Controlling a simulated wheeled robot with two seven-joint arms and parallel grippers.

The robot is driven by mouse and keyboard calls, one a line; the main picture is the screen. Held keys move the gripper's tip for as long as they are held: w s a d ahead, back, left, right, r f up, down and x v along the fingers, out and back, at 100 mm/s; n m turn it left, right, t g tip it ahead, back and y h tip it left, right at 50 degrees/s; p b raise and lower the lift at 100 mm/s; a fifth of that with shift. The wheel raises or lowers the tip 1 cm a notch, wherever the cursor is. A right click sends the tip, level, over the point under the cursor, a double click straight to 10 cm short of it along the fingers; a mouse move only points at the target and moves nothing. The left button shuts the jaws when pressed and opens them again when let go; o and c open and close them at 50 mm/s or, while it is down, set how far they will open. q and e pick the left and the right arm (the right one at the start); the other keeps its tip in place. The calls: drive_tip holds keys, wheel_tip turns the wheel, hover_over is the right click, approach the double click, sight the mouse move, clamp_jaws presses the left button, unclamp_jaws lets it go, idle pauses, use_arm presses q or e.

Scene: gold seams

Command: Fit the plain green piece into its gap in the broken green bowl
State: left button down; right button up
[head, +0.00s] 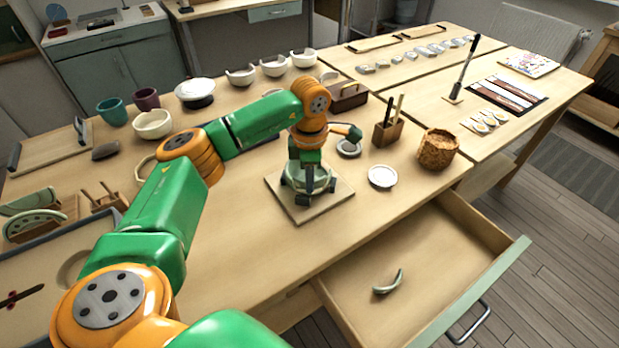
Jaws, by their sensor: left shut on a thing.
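The broken green bowl (320,184) stands on a square wooden board (325,204) in the middle of the table. My left gripper (304,190) points down at the bowl and covers much of it. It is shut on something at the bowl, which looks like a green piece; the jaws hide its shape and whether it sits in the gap. Another pale green curved piece (388,282) lies in the open drawer; I cannot tell whether it is plain. My right gripper is not in view.
The open drawer (450,250) juts out at the front right. White bowls (273,66) stand behind. The table front left of the board is clear.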

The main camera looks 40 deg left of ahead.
use_arm(q)
drive_tip(key=shift+f, duration=0.35)
idle(1.6)
drive_tip(key=shift+f, duration=0.25)
idle(1.0)
drive_tip(key=shift+c, duration=2)
unclamp_jaws()
drive_tip(key=shift+r, duration=0.1)
drive_tip(key=shift+r+p, duration=2.65)
drive_tip(key=shift+r, duration=0.35)
